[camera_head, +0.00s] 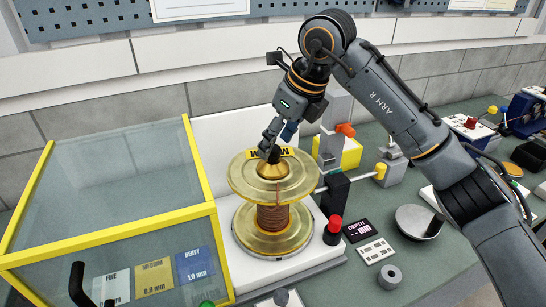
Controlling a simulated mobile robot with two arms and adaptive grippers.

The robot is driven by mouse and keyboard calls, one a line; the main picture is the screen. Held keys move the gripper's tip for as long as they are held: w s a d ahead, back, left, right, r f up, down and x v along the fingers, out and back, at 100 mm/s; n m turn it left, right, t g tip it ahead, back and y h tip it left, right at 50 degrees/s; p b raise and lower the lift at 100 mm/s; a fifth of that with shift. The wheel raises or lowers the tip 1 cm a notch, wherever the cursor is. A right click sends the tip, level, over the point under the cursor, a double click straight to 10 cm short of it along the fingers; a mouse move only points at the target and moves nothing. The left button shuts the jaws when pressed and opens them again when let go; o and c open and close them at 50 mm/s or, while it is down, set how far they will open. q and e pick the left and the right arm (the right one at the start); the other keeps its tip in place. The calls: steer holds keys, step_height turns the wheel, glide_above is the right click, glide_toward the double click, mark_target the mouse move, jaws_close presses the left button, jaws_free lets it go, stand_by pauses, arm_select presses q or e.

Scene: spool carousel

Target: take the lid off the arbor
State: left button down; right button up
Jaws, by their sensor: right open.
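A brass cone-shaped lid (272,169) with a small dark knob sits at the top centre of the brass-flanged spool (240,176), over the place of the arbor. The arbor itself is hidden. Copper-coloured wire (273,218) is wound between the two flanges. My right gripper (270,148) comes down from above, with its open fingers right at the knob. Whether they touch it I cannot tell. My left gripper is not in view.
A clear guard with a yellow frame (110,234) stands at the left, close to the spool. A red-topped black post (333,231) and a yellow-tipped lever (380,171) stand right of the spool. A grey disc (412,221) lies farther right on the green bench.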

mark_target(274, 148)
steer(key=shift+p+x, duration=0.35)
steer(key=shift+x, duration=1.25)
steer(key=shift+c, duration=0.5)
jaws_close()
steer(key=shift+r, duration=0.15)
